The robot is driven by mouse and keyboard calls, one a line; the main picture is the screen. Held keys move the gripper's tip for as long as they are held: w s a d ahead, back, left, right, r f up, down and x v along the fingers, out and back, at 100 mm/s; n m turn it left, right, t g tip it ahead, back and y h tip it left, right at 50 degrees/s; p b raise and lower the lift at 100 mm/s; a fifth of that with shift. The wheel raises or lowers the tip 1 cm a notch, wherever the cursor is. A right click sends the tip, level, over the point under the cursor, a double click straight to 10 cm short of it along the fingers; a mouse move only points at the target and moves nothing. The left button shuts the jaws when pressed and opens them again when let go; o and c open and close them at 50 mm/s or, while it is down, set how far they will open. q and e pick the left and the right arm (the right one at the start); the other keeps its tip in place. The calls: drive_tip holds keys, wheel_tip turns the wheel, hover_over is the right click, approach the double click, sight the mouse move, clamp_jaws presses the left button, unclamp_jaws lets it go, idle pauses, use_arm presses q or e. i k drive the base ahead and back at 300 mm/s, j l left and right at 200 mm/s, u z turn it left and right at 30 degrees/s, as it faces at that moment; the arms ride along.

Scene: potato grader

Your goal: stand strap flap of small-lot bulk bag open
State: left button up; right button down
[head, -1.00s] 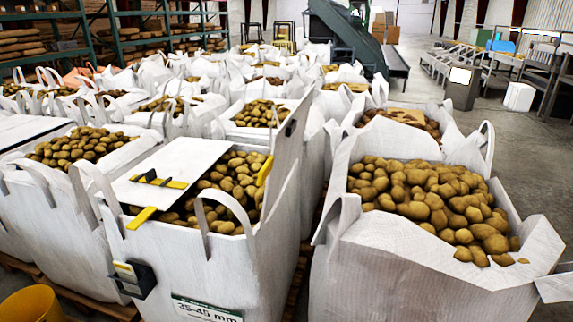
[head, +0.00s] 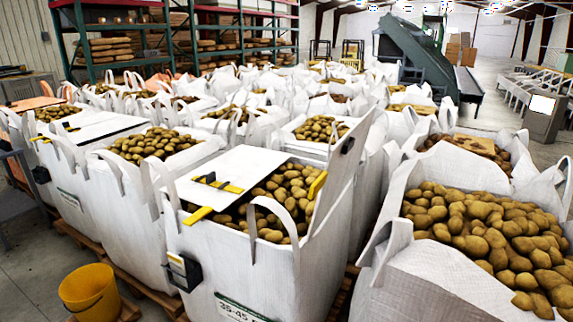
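A white bulk bag (head: 235,265) of potatoes stands in front with a sign reading 35-45 mm. One white flap (head: 235,165) with a black and yellow handle (head: 218,183) lies flat over the left part of its opening. Another white flap (head: 345,165) stands up, tilted, along its right side, with a yellow grip (head: 317,185) and a black piece on it. Potatoes (head: 285,195) show between the two flaps. Which flap is the strap flap, and whether this is the small-lot bag, I cannot tell. Neither gripper is in view.
An open bag (head: 430,285) of potatoes stands close on the right. Many other filled bags stand behind and to the left. A yellow bucket (head: 88,292) stands at the lower left beside wooden pallets. Shelving (head: 180,35) and a green conveyor (head: 415,50) are at the back.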

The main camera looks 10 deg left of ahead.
sight(242, 167)
drive_tip(key=i+j+u, duration=0.15)
drive_tip(key=j+u, duration=0.25)
drive_tip(key=i+j+u, duration=0.15)
drive_tip(key=u, duration=0.25)
drive_tip(key=i+j+u, duration=0.2)
drive_tip(key=u, duration=0.25)
drive_tip(key=j, duration=0.1)
